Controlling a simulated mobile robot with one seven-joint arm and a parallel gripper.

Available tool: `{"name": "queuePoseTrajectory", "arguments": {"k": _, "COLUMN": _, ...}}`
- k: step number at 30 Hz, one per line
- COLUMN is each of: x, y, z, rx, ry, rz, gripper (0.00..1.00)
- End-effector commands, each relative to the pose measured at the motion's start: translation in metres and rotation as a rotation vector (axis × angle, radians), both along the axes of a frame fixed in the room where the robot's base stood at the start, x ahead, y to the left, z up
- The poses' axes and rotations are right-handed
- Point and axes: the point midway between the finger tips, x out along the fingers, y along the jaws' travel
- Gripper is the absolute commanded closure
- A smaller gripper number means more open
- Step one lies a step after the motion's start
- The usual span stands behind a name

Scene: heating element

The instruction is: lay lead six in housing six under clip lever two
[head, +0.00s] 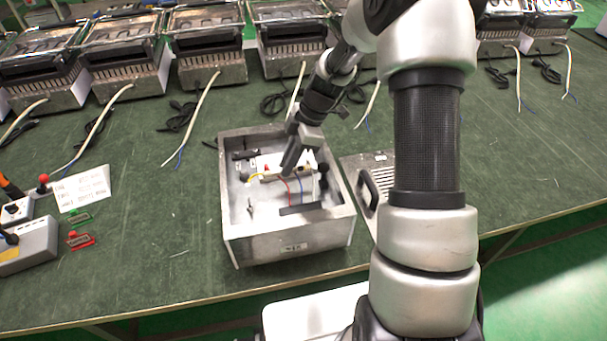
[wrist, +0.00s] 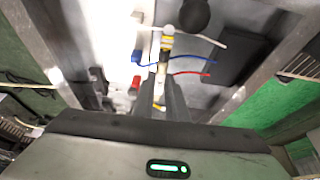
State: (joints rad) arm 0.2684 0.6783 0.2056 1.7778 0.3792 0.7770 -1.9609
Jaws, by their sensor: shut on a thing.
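My gripper (head: 287,167) reaches down into an open grey metal box (head: 290,243), over a white block (head: 270,162). In the wrist view my gripper's fingers (wrist: 168,72) are close together on a thin pale and yellow piece (wrist: 167,43) that looks like a lead end; its number cannot be read. A white lead (wrist: 205,36) runs right from near the fingertips. A blue lead (wrist: 190,62) and a red lead (wrist: 190,73) pass beside the fingers. A yellow lead (head: 256,176) shows in the head view. The fingers hide the contact, and I cannot tell the housings or clip levers apart.
The box walls stand close around my gripper. A metal plate with a black handle (head: 370,185) lies to the right. Labels (head: 82,187), a red tag (head: 80,239) and a switch box (head: 25,245) are at left. Several heaters (head: 125,55) line the back.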

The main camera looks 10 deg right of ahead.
Motion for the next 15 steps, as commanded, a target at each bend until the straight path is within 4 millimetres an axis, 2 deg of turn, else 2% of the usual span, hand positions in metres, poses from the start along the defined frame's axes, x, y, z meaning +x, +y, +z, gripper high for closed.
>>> {"name": "queuePoseTrajectory", "arguments": {"k": 1, "x": -0.001, "y": 0.0, "z": -0.013, "rx": 0.0, "ry": 0.005, "rz": -0.001, "gripper": 1.0}}
{"name": "queuePoseTrajectory", "arguments": {"k": 6, "x": 0.0, "y": 0.0, "z": -0.033, "rx": 0.0, "ry": 0.001, "rz": -0.002, "gripper": 1.0}}
{"name": "queuePoseTrajectory", "arguments": {"k": 10, "x": 0.001, "y": -0.008, "z": -0.036, "rx": -0.001, "ry": -0.002, "rz": -0.004, "gripper": 1.0}}
{"name": "queuePoseTrajectory", "arguments": {"k": 15, "x": 0.001, "y": -0.037, "z": -0.036, "rx": -0.001, "ry": -0.001, "rz": -0.007, "gripper": 1.0}}
